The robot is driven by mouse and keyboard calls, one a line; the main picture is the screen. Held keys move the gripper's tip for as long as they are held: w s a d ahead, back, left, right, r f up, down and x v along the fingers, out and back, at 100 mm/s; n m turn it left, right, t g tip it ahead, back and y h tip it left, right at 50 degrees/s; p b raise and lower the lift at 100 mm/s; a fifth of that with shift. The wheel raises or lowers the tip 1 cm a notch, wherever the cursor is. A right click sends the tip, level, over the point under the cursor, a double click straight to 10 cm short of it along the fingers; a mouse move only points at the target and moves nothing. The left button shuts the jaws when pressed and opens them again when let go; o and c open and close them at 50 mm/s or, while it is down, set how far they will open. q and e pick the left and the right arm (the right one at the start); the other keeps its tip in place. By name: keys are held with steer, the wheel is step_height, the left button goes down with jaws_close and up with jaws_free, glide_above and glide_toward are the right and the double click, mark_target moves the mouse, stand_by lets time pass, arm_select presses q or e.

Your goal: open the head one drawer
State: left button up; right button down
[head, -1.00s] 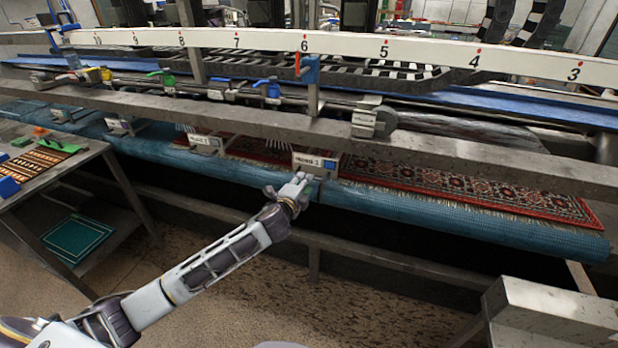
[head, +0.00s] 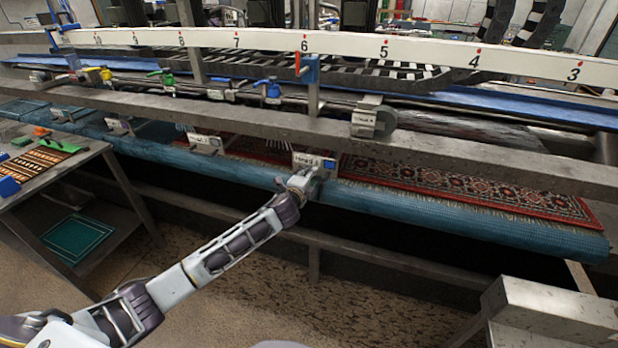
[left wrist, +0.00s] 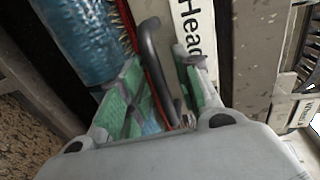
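The head one drawer (head: 315,161) is a small metal box with a white label, at the middle of the beam above the blue roller. In the left wrist view its white front (left wrist: 195,35) reads "Head", the rest hidden. A dark curved handle (left wrist: 152,45) stands out from it. My left gripper (head: 303,182) is just in front of the drawer. In the left wrist view its green-padded fingers (left wrist: 158,88) are apart, with the handle running down between them. I cannot tell whether either finger touches the handle. My right gripper is not in view.
A blue mesh roller (head: 400,204) runs below the drawer, with a red patterned rug (head: 470,187) behind it. A grey beam (head: 450,158) runs just above. Other similar boxes (head: 204,143) sit to the left. A metal table (head: 50,178) stands at the left.

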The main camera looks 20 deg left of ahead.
arm_select(q)
jaws_close()
stand_by(0.5)
